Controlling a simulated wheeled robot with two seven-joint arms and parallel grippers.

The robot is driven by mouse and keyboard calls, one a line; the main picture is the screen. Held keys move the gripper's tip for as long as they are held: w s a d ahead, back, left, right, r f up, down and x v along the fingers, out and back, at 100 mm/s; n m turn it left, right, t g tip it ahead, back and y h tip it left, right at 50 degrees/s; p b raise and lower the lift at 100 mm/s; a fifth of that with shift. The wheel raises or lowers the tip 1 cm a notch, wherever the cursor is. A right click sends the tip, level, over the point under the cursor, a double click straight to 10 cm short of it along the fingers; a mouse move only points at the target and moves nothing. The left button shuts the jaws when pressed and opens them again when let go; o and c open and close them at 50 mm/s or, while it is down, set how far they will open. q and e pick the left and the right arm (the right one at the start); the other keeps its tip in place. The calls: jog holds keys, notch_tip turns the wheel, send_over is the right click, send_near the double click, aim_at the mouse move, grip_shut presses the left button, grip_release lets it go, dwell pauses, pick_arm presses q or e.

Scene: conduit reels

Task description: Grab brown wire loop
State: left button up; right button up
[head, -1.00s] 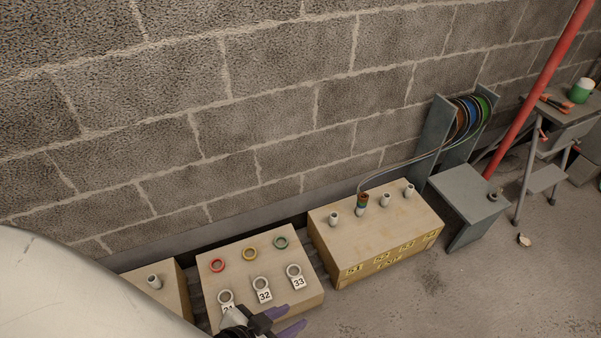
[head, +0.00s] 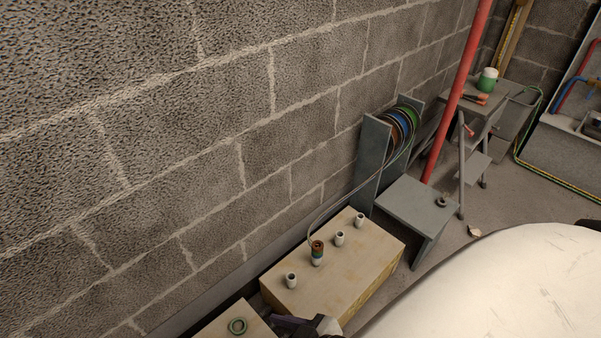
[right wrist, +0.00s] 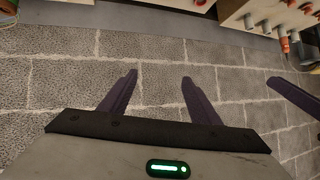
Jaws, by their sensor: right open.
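Several wire coils (head: 401,124), brown, blue and green among them, hang between the grey side plates (head: 370,160) of a rack against the wall in the head view. Which is the brown wire loop is hard to single out at this size. A grey cable runs from the rack to a brown-topped stub (head: 317,248) on the beige box (head: 378,262). My right gripper (right wrist: 158,80) is open and empty in the right wrist view, its purple fingers apart in front of block wall. A dark gripper part with a purple finger shows at the head view's bottom edge, mostly cut off.
A grey bench (head: 415,205) stands right of the beige box. A red pole (head: 457,95) rises beside a small table (head: 487,92) with a green-white cup. My white arm link covers the lower right.

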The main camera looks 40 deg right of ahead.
jog(key=w+d+f+m+t+b, duration=0.1)
jog(key=w+d+f+t+b, duration=0.15)
jog(key=w+f+b, duration=0.2)
pick_arm(q)
jog(key=d+f+g+h+b, duration=0.1)
jog(key=d+f+b, duration=0.3)
jog(key=f+b, duration=0.7)
pick_arm(e)
jog(key=m+h, duration=0.7)
jog(key=h, duration=0.4)
send_near(319, 250)
jog(key=shift+g, duration=0.35)
jog(key=b+x, duration=0.1)
jog(key=x, duration=0.1)
jog(key=b+x, duration=0.2)
jog(key=shift+w+d+r+b, duration=0.15)
jog(key=shift+w+b, duration=0.15)
jog(key=shift+w, duration=0.15)
jog(key=b+x, duration=0.3)
jog(key=shift+f, duration=0.25)
jog(key=shift+w+d+b, duration=0.3)
jog(key=shift+w, duration=0.3)
pick_arm(q)
jog(key=w+d+r+t+h, duration=0.1)
jog(key=w+d+r+h, duration=0.1)
jog(key=r, duration=0.3)
jog(key=shift+d+r+m+t+h, duration=0.15)
jog(key=shift+d+m+t+h, duration=0.2)
jog(key=shift+d+h, duration=0.45)
